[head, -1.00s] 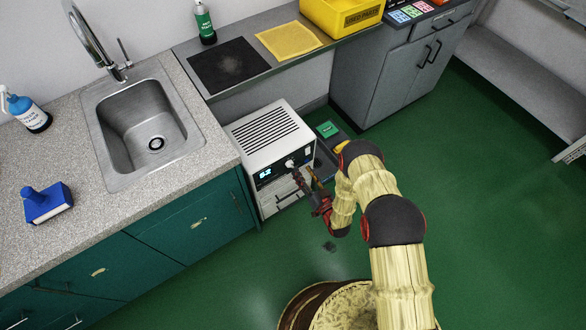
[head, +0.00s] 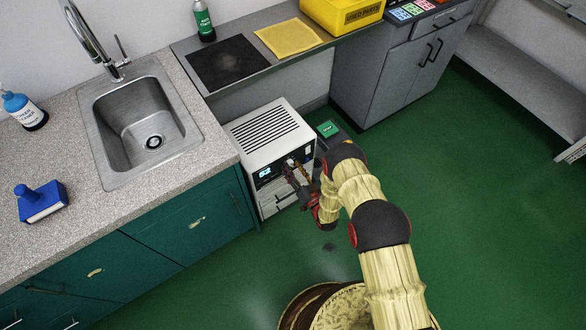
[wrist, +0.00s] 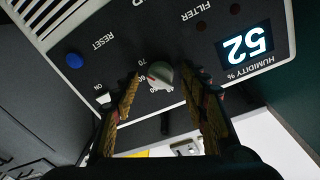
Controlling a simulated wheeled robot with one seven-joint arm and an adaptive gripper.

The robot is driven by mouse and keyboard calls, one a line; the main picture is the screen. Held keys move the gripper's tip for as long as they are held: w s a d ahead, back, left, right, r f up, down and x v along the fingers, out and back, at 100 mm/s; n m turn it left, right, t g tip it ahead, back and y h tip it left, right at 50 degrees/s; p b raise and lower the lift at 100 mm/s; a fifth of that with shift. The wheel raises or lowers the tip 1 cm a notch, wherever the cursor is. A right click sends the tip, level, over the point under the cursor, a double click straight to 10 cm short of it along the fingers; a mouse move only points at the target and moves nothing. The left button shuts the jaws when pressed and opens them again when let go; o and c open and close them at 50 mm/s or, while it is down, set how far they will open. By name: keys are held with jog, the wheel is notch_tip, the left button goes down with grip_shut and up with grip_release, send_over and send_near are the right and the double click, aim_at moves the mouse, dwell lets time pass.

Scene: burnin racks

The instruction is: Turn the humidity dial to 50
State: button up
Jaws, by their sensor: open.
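The white dehumidifier-like unit (head: 262,133) stands on the floor beside the teal cabinet. Its dark panel carries a lit humidity display (wrist: 247,45), upside down in the wrist view, that appears to read 52; it also shows in the head view (head: 265,173). The humidity dial (wrist: 160,74) is a pale round knob with a red mark and numbers around it. My gripper (wrist: 163,82) is open, with one finger on each side of the dial; contact is not clear. In the head view my gripper (head: 297,178) is at the unit's front and partly covers the panel.
A blue reset button (wrist: 74,60) sits on the same panel. The counter with the sink (head: 145,120) is to the left. A grey shelf with a black mat (head: 229,64) runs behind the unit. A dark bin with a green label (head: 330,129) stands right of it. Green floor is open to the right.

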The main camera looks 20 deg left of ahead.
jog(key=c, duration=1.1)
grip_shut()
